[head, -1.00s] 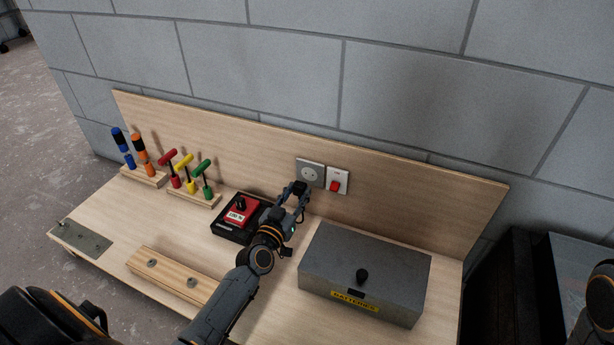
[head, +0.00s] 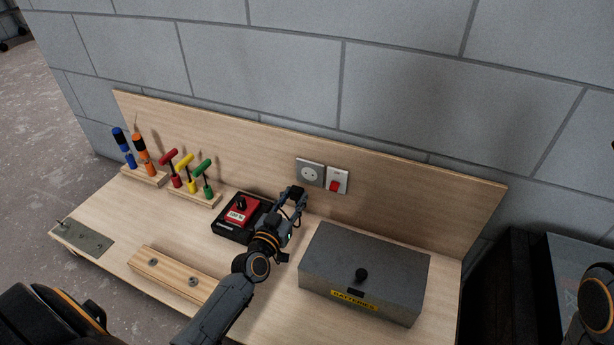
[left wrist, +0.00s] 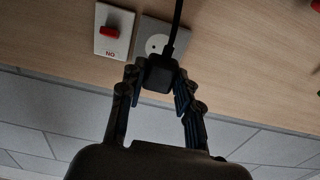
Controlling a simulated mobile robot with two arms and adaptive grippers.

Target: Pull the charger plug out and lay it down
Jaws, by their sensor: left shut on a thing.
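My left gripper (head: 297,196) is shut on the black charger plug (left wrist: 161,76), whose dark cable (left wrist: 176,25) runs away from it in the left wrist view. In the head view the plug is mostly hidden by the fingers. The grey wall socket (head: 310,173) is on the wooden back panel just above the gripper. Its round face shows bare in the head view, with the plug in front of it and apart from it. The socket also shows in the left wrist view (left wrist: 152,44), partly behind the plug. My right gripper is not in view.
A red rocker switch (head: 336,183) is right of the socket. A grey batteries box (head: 390,268) stands right of my left arm. A black unit with a red panel (head: 240,215), tool racks (head: 192,195) and a wooden batten (head: 172,272) are left. Bench is clear between them.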

